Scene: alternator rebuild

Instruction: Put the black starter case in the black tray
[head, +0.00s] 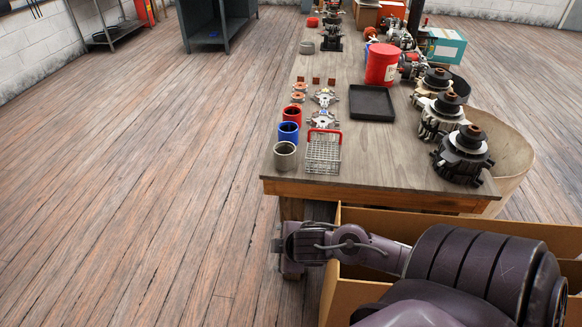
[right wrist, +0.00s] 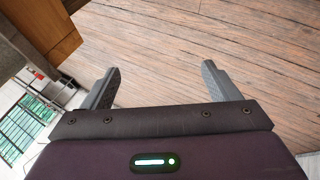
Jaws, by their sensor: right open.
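The black starter case (head: 461,156) stands at the near right corner of the table, the darkest of three similar housings in a row, with a dark round pulley on top. The black tray (head: 371,104) is a shallow square tray lying flat and empty near the table's middle, back and left of the case. My right gripper (right wrist: 159,72) is open and empty, with only wooden floor between its fingers. In the head view my right arm reaches leftward below the table's near edge, well away from case and tray. My left gripper is not in view.
Two paler housings (head: 440,117) stand behind the black one. A red canister (head: 382,65) is behind the tray. A wire basket (head: 323,155) and several cups (head: 285,156) line the left side. Bare tabletop (head: 385,160) lies before the tray. A cardboard box (head: 345,290) stands below the near edge.

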